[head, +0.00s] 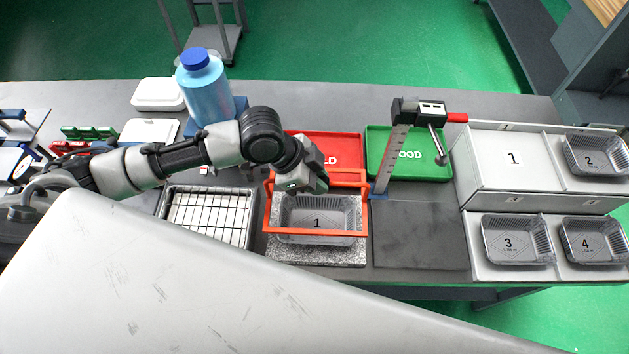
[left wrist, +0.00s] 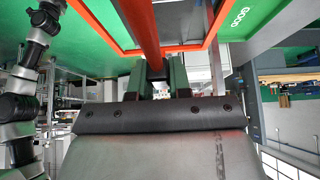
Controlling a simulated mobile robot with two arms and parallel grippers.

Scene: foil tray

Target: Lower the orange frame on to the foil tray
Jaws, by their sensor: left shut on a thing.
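In the left wrist view the orange frame (left wrist: 150,35) runs between the fingers of my left gripper (left wrist: 157,78). The gripper hides part of the far bar. My right gripper is not in view.
A wire rack (head: 208,216) stands left of the slab. A red tray (head: 345,149) and a green tray (head: 412,163) lie behind, with an upright gauge post (head: 390,155) near the right. Compartments with more trays (head: 517,240) stand at the right. A dark mat (head: 420,235) is bare.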

